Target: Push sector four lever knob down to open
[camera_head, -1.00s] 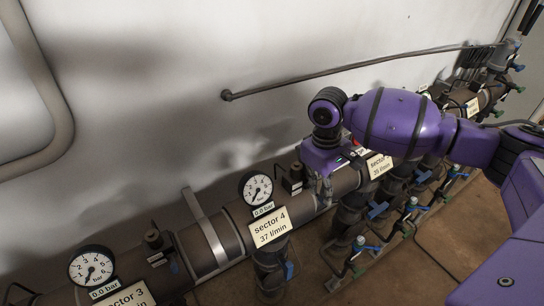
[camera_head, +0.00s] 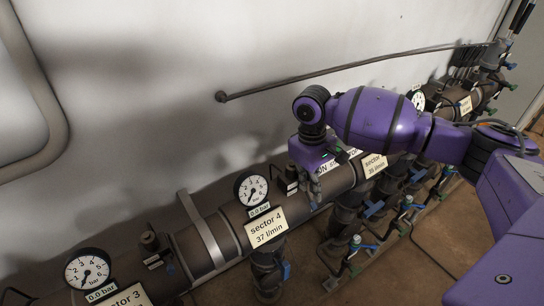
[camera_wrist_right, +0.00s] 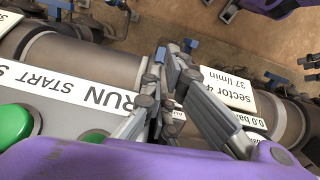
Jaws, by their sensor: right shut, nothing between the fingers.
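The sector 4 sign (camera_head: 267,230) reads 37 l/min and hangs on the brown manifold pipe. It shows upside down in the right wrist view (camera_wrist_right: 229,88). Below it, a blue lever (camera_head: 286,270) sits beside the sector 4 valve body (camera_head: 266,272). My right gripper (camera_head: 315,203) points down at the pipe, right of the sector 4 sign and apart from the blue lever. In the right wrist view its fingers (camera_wrist_right: 166,58) are shut and empty. Whether they touch the pipe, I cannot tell. My left gripper is not in view.
A pressure gauge (camera_head: 252,189) stands above the sector 4 sign. The sector 3 gauge (camera_head: 88,270) is at the lower left. A green button (camera_wrist_right: 14,124) and a RUN label (camera_wrist_right: 108,97) lie close to my right gripper. More valves with blue handles (camera_head: 374,208) line the right.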

